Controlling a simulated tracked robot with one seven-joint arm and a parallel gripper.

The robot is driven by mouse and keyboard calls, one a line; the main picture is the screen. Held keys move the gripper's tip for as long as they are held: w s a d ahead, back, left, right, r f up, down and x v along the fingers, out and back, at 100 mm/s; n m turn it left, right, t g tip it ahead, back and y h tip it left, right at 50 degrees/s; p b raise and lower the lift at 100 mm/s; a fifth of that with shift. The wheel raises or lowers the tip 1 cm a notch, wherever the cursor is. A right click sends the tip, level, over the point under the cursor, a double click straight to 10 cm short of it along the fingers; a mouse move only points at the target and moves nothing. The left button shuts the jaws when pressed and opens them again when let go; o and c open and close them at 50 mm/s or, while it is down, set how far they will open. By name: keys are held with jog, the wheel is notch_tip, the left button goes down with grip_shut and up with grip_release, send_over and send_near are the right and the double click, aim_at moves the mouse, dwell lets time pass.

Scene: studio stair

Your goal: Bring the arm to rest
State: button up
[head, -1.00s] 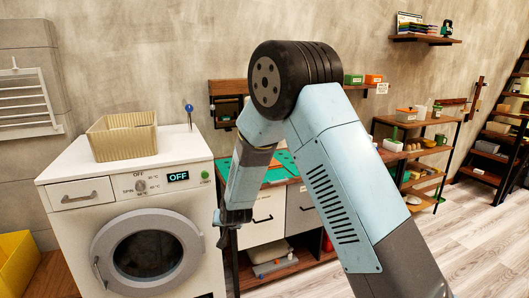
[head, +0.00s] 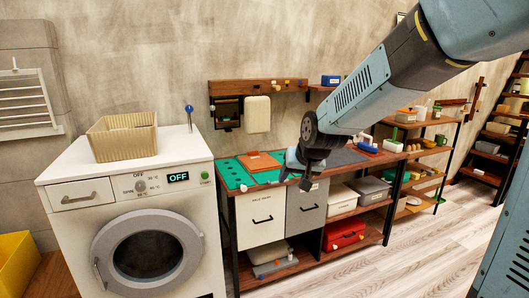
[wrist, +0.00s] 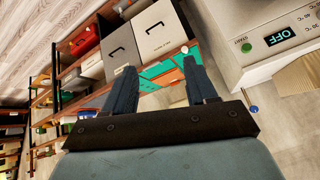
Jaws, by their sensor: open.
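My arm reaches in from the upper right of the head view, folded so its forearm points down and left. My gripper (head: 294,177) hangs in front of the workbench (head: 262,196), near its front edge. In the wrist view my gripper (wrist: 160,88) shows two dark fingers spread apart with nothing between them. The workbench, its drawers and part of the washing machine (wrist: 270,35) show beyond the fingers. My gripper's exact distance from the bench edge is hard to tell.
The washing machine (head: 150,225) stands at left, with a woven basket (head: 122,138) on top and its display reading OFF. The bench carries a green mat (head: 234,174). Shelves (head: 425,160) stand at right. The wooden floor (head: 430,245) is clear in front of them.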

jog(key=s+d+r+h, duration=0.1)
jog(key=s+d+r, duration=0.1)
jog(key=s+d, duration=0.3)
jog(key=s+d+r+g, duration=0.1)
jog(key=s+d, duration=0.4)
jog(key=s, duration=0.6)
jog(key=s+d+r+h, duration=0.1)
jog(key=s+d+r, duration=0.2)
jog(key=s, duration=0.6)
jog(key=shift+d+r+m+h, duration=0.3)
jog(key=shift+d, duration=0.85)
